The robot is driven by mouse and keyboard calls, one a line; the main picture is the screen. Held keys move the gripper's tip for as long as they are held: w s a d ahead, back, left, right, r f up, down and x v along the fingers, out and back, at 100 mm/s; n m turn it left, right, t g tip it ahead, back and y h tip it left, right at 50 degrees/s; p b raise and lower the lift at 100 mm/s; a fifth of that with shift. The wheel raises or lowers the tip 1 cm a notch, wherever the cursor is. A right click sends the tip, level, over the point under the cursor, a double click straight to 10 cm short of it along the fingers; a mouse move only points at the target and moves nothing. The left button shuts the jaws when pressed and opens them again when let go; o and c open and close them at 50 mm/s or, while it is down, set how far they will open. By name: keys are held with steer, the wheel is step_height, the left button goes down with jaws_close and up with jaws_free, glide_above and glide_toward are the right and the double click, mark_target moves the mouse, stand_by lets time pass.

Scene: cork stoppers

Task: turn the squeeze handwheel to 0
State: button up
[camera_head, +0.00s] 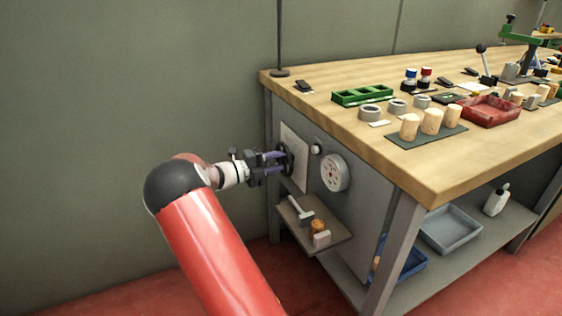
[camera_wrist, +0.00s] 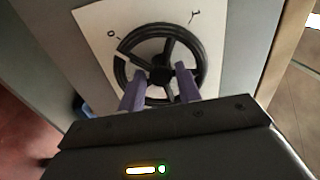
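The black squeeze handwheel (camera_wrist: 195,45) is mounted on a white plate (camera_wrist: 100,15) on the bench's end panel. It has a hub (camera_wrist: 160,74) and spokes. The plate bears a "0" (camera_wrist: 111,34) at upper left and a "1" (camera_wrist: 193,17) at upper right. A pale mark (camera_wrist: 122,61) shows on the wheel's upper left rim, a little below the "0". My gripper (camera_wrist: 160,86) is open, its purple fingers apart on either side of the hub, at the wheel's face. Contact cannot be told. In the head view my gripper (camera_head: 280,158) reaches the handwheel (camera_head: 287,160) from the left.
A round pale dial (camera_head: 334,172) and a small knob (camera_head: 316,149) sit right of the plate. A small shelf (camera_head: 330,238) with a few items juts out below. The bench top (camera_head: 330,78) carries corks and trays. Room left of the bench is clear.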

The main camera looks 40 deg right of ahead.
steer(key=v, duration=0.6)
steer(key=shift+a, duration=0.35)
steer(key=s+a+r+m+t+y, duration=0.2)
steer(key=s+a+m+y, duration=0.3)
steer(key=s+a+m, duration=0.4)
steer(key=s+a+r+m+t+y, duration=0.2)
steer(key=s+a+m+t+y, duration=0.2)
steer(key=s+a+m, duration=0.5)
steer(key=s+a+r+m+t+y, duration=0.3)
steer(key=s+a+m+y, duration=0.5)
steer(key=s+m, duration=0.3)
steer(key=a+m+t, duration=0.1)
steer(key=m, duration=0.3)
steer(key=shift+s+a, duration=0.3)
steer(key=shift+s, duration=0.1)
